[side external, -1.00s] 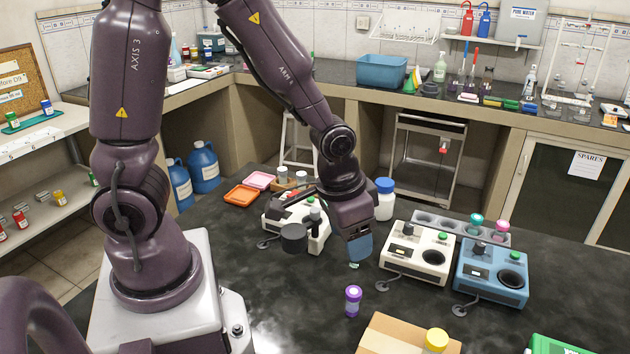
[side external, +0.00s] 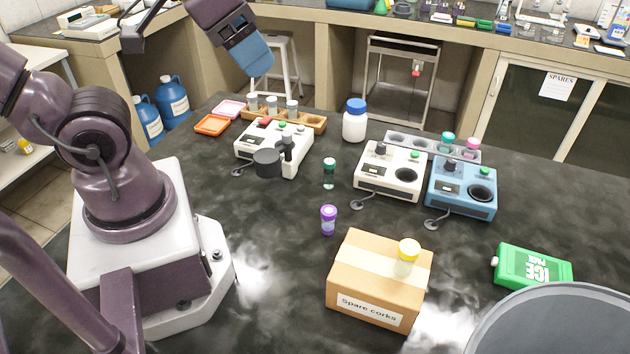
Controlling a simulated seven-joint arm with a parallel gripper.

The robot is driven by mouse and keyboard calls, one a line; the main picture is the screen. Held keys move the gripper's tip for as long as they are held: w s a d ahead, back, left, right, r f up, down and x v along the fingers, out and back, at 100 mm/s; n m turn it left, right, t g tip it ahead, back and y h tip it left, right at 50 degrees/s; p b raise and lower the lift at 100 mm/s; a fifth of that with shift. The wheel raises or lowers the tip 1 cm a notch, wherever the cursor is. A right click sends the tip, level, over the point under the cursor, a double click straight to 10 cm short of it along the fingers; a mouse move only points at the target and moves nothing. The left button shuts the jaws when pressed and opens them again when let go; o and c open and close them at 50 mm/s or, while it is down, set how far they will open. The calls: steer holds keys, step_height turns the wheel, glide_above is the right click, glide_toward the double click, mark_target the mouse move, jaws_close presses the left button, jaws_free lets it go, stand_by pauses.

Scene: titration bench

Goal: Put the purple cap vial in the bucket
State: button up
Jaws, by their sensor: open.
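The purple cap vial (side external: 328,221) stands upright on the dark bench, left of and behind the cardboard box. The grey bucket (side external: 565,325) is at the bottom right corner, cut off by the frame; its inside bottom is not visible. My gripper (side external: 252,56) is raised at the top, well above the bench and far behind and left of the purple cap vial. It is open, with a blue finger pad showing, and nothing is seen in it.
White (side external: 390,172) and blue (side external: 461,190) devices stand behind right; an ice pack (side external: 532,267) lies near the bucket.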

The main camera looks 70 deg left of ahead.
steer(key=shift+a, duration=0.1)
steer(key=m+g, duration=0.6)
steer(key=m, duration=1.4)
glide_above(328, 222)
steer(key=a, duration=0.1)
step_height(328, 222, down, 22)
steer(key=shift+f, duration=0.1)
steer(key=shift+w+m, duration=0.2)
steer(key=shift+m, duration=0.5)
step_height(328, 222, down, 7)
steer(key=shift+f, duration=0.15)
steer(key=f, duration=0.5)
steer(key=shift+w+a+f, duration=0.15)
steer(key=shift+w+f, duration=0.05)
steer(key=shift+f, duration=0.1)
